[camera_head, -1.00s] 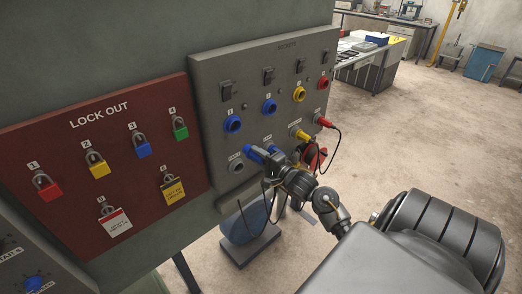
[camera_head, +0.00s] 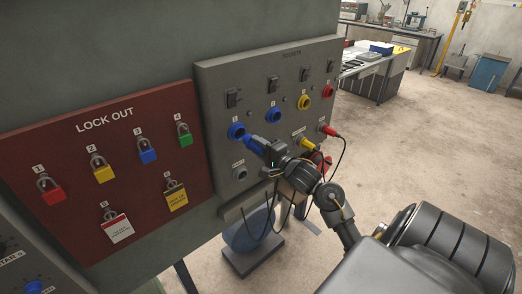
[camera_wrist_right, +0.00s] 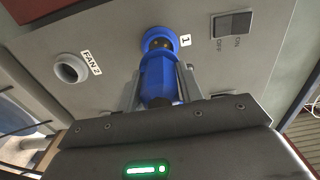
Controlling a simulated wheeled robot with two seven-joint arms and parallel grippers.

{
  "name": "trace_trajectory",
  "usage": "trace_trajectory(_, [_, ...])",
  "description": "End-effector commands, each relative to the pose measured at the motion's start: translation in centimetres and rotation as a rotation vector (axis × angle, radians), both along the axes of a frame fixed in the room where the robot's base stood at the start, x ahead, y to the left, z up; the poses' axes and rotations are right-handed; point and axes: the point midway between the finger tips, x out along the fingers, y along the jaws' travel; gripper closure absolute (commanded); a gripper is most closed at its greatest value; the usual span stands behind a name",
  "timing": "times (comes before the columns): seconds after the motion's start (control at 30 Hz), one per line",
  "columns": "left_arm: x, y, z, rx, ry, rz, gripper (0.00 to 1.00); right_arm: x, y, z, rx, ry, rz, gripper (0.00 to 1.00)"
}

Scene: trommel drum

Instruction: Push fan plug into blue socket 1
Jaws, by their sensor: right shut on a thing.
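My right gripper (camera_head: 264,146) is shut on the blue fan plug (camera_head: 253,143) in front of the panel. Blue socket 1 (camera_head: 236,131) is at the left end of the socket row, just beyond the plug's tip. In the right wrist view, the plug (camera_wrist_right: 158,80) sits between the two fingers and points at the socket's blue ring (camera_wrist_right: 156,37), marked 1. The tip overlaps the lower part of the ring; I cannot tell whether it is inside. My left gripper is not in view.
An empty grey holder (camera_head: 239,173) labelled for a fan is below socket 1. A second blue socket (camera_head: 271,114), a yellow socket (camera_head: 304,103) and a red socket (camera_head: 328,90) continue to the right, with switches above. The red lockout board (camera_head: 115,165) is at left. Dark cables hang below the gripper.

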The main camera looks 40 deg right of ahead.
Motion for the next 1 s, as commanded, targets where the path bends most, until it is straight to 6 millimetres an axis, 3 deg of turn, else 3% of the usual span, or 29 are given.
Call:
trace_trajectory(0.5, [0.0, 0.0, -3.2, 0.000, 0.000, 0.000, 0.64, 4.2, -0.1, -0.1, 0.000, -0.003, -0.001, 0.99])
trace_trajectory(1.0, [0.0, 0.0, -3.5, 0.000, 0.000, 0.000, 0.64, 4.8, -0.2, 0.1, -0.001, -0.001, -0.002, 0.99])
